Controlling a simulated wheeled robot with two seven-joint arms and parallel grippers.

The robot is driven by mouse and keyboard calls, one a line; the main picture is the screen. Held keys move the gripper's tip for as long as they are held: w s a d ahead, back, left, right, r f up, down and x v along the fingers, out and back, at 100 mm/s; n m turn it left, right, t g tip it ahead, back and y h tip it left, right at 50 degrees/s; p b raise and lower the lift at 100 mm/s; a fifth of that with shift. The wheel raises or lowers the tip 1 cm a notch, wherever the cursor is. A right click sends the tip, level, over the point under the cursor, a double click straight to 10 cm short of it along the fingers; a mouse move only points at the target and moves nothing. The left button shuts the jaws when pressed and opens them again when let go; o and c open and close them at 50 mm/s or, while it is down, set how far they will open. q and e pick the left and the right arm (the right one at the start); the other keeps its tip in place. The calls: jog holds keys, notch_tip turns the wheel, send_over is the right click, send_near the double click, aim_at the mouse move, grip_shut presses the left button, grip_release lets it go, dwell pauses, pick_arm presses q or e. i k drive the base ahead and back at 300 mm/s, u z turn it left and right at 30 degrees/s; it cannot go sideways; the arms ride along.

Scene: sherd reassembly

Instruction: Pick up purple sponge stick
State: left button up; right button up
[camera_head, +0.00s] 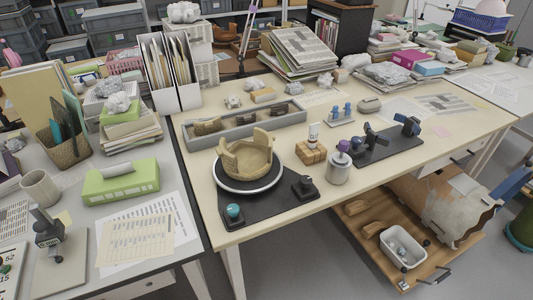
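The purple sponge stick (343,146) stands in a light grey cylindrical jar (338,170) near the front edge of the cream table. Only its purple top shows above the jar's rim; its lower part is hidden inside. Neither my left nor my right gripper is clearly in view.
Left of the jar are a wooden block (311,153) with a white bottle and a tan broken vessel (247,157) on a round stand. A black mat (388,147) with dark tools lies to its right. A long grey tray (245,126) sits behind.

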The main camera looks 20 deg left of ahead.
aim_at(344, 145)
jog(key=z, duration=1.85)
jog(key=i, duration=1.5)
jog(key=u, duration=0.6)
